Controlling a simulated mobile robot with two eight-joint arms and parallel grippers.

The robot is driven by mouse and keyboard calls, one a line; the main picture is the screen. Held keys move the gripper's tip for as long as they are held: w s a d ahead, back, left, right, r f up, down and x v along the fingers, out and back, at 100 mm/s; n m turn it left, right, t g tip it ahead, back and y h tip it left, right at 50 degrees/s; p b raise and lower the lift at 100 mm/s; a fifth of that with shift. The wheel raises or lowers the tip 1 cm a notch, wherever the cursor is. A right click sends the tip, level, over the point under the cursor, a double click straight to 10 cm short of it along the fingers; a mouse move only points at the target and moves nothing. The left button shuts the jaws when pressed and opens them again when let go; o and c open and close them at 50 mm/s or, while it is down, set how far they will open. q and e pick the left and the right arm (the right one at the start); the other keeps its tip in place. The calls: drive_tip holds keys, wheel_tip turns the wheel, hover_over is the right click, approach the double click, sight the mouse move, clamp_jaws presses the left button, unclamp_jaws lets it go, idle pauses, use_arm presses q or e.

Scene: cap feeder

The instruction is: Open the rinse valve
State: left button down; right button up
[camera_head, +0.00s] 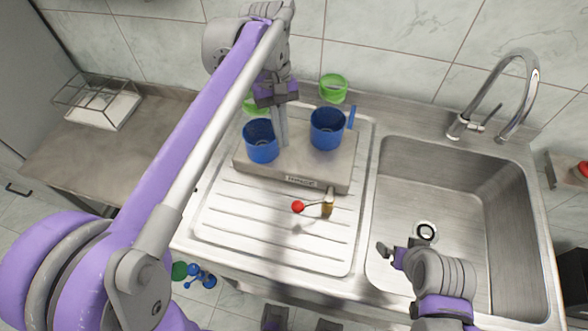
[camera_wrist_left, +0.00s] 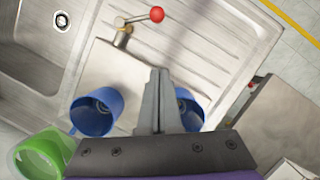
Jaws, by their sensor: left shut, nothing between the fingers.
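The rinse valve is a small brass valve (camera_head: 327,204) with a lever ending in a red ball (camera_head: 298,207). It stands at the front edge of a steel block (camera_head: 300,170) bearing a label. The lever points left in the head view; the red ball (camera_wrist_left: 156,14) also shows in the left wrist view. My left gripper (camera_head: 281,140) is shut and empty, pointing down between two blue cups, behind the valve and apart from it. Its fingers (camera_wrist_left: 158,80) show closed in the left wrist view. My right gripper (camera_head: 388,252) is over the sink; its fingers are unclear.
Blue cups (camera_head: 261,143) (camera_head: 328,130) stand on the block on either side of my left fingers. Green cups (camera_head: 333,90) stand behind. The sink (camera_head: 450,195) with a tall faucet (camera_head: 530,75) is at right. The ribbed drainboard (camera_head: 260,235) before the block is clear.

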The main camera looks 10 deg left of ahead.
sight(313, 202)
use_arm(q)
drive_tip(key=shift+s+r, duration=0.1)
drive_tip(key=shift+s, duration=0.2)
drive_tip(key=s+d+f, duration=0.3)
drive_tip(key=s+f, duration=0.2)
drive_tip(key=f, duration=0.5)
drive_tip(key=shift+s+d+f, duration=0.2)
drive_tip(key=shift+s+d, duration=0.15)
